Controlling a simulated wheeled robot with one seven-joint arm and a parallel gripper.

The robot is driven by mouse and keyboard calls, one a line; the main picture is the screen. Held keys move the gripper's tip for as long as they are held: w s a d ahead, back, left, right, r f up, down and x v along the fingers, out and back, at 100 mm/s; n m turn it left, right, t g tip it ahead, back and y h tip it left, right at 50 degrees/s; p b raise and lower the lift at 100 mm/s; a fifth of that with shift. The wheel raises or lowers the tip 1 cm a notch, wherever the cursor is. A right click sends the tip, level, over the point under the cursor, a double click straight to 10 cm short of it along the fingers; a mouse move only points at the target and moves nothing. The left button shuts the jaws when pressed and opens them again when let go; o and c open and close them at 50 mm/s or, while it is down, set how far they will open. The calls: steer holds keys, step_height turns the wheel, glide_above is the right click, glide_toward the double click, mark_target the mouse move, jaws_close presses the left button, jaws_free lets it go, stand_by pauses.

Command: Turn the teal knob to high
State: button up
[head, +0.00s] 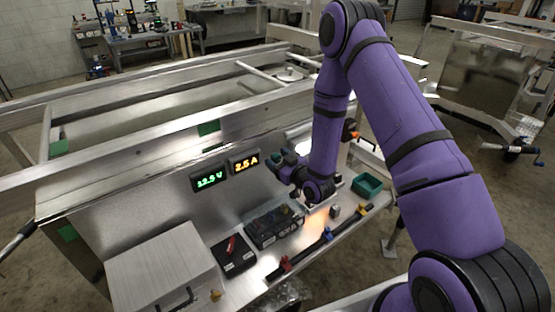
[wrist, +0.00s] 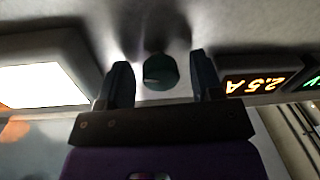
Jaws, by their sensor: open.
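The teal knob (wrist: 160,72) is round and sits on the metal panel in the wrist view. My gripper (wrist: 163,78) is open, with one finger on each side of the knob. A gap shows between the knob and each finger, and I see no contact. The knob's pointer and setting marks cannot be made out. In the head view my gripper (head: 283,166) is at the upright panel, just right of the orange display, and my wrist hides much of the knob area.
A green display (head: 209,179) and an orange display reading 2.5 A (head: 243,163) are left of my gripper. Below are a black tray (head: 262,241), a black box (head: 233,262) and a rail with clamps (head: 310,252). A teal bin (head: 367,187) stands right.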

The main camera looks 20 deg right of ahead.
steer(key=shift+w+a, duration=0.1)
steer(key=shift+w, duration=0.05)
steer(key=c, duration=0.9)
